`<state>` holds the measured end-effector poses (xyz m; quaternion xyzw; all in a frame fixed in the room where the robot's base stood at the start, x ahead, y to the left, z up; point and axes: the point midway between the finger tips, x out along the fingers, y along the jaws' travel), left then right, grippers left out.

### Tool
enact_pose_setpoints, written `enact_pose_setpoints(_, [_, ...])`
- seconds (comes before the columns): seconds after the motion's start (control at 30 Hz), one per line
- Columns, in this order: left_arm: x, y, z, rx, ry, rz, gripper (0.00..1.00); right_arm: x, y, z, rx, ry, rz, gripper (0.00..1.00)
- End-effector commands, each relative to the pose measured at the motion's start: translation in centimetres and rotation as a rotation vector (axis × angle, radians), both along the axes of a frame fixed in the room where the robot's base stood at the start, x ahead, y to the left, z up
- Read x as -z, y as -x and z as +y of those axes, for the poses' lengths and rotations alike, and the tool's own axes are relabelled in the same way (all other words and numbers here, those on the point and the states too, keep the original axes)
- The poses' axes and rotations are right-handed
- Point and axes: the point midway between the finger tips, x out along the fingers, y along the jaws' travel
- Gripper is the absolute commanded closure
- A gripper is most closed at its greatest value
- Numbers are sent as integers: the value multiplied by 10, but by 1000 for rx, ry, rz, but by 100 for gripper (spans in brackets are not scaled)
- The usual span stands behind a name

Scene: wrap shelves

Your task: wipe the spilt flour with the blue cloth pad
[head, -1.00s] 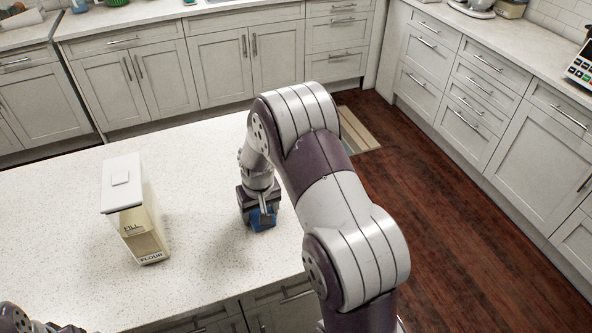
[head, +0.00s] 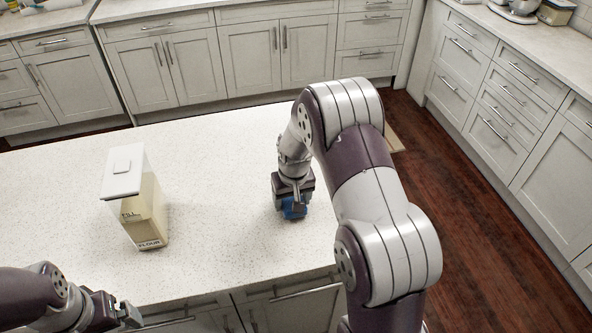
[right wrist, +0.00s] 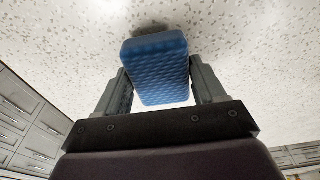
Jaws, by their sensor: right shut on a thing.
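The blue cloth pad (head: 294,211) is held in my right gripper (head: 293,203), over the white speckled counter to the right of the flour container (head: 148,205). In the right wrist view the pad (right wrist: 158,70) sits between the two fingers of my right gripper (right wrist: 160,88), with a dark shadow at its far end. I cannot tell whether it touches the counter. My left gripper (head: 127,314) is at the lower left, near the counter's front edge; its jaws are too small to judge. I cannot make out spilt flour against the pale speckled surface.
The flour container stands upright on the island counter (head: 215,150), with its white lid on. Clear counter lies between it and the pad. Drawers and cabinets (head: 180,75) line the back and right. Dark wooden floor (head: 480,220) lies right of the island.

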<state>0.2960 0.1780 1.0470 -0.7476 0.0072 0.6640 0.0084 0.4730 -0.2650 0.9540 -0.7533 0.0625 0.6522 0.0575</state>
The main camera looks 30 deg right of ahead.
Motion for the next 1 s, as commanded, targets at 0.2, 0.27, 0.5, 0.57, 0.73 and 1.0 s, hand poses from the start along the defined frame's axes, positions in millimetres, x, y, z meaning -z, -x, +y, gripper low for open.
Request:
enact_pose_setpoints(0.2, [-22, 0, 0, 0, 0, 0, 0, -29, -4, 0, -1, 1, -7, 59])
enact_pose_setpoints(0.27, [-26, 0, 0, 0, 0, 0, 0, -34, -5, 1, -1, 1, -7, 59])
enact_pose_setpoints(0.5, [-44, 0, 0, 0, 0, 0, 0, -56, -7, 1, -2, 1, -7, 59])
enact_pose_setpoints(0.57, [-48, 0, 0, 0, 0, 0, 0, -61, -8, 1, -3, 2, -7, 59])
enact_pose_setpoints(0.73, [-54, 0, 0, 0, 0, 0, 0, -68, -9, 2, -3, 0, -6, 59])
enact_pose_setpoints(1.0, [-53, 0, 0, 0, 0, 0, 0, -67, -9, 2, -3, 0, -6, 59])
